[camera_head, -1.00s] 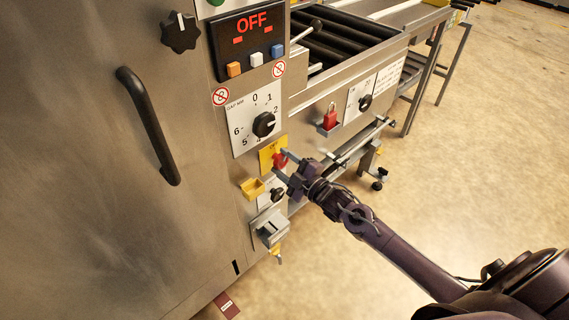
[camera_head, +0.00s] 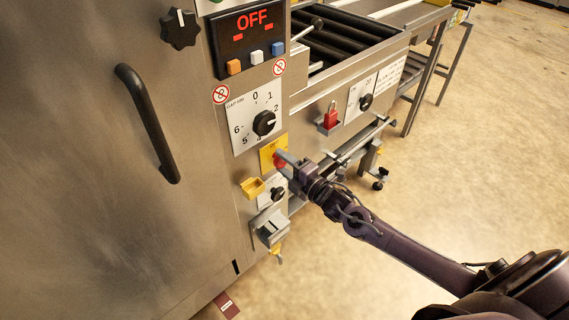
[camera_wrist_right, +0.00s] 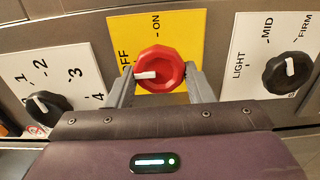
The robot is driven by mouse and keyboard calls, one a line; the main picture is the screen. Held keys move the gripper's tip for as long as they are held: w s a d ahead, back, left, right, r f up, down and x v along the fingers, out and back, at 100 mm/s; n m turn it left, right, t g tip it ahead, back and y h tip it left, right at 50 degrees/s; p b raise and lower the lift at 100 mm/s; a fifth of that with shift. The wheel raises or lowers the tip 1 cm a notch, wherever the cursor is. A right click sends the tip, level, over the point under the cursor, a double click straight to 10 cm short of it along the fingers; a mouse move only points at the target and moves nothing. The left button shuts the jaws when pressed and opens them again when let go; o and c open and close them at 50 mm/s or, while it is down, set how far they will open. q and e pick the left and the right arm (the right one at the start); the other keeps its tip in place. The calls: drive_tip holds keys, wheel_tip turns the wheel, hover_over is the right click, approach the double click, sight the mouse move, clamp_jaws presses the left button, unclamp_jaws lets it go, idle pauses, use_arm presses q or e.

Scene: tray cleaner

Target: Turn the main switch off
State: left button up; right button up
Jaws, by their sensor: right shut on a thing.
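The main switch is a red round knob (camera_wrist_right: 160,68) with a white pointer on a yellow plate (camera_wrist_right: 121,31) marked ON and OFF. In the right wrist view the pointer lies toward OFF. My right gripper (camera_wrist_right: 160,88) has one finger on each side of the knob and is shut on it. In the head view the knob (camera_head: 280,161) is partly hidden behind my right gripper (camera_head: 284,162). The yellow plate (camera_head: 266,156) shows beside it. My left gripper is not in view.
A display (camera_head: 249,36) above reads OFF. A black gap dial (camera_head: 264,123) sits above the switch. A yellow holder (camera_head: 252,188), a small black knob (camera_head: 278,194) and a grey box (camera_head: 271,230) are below.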

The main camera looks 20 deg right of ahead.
idle(0.4)
drive_tip(key=o, duration=1)
drive_tip(key=shift+c, duration=0.2)
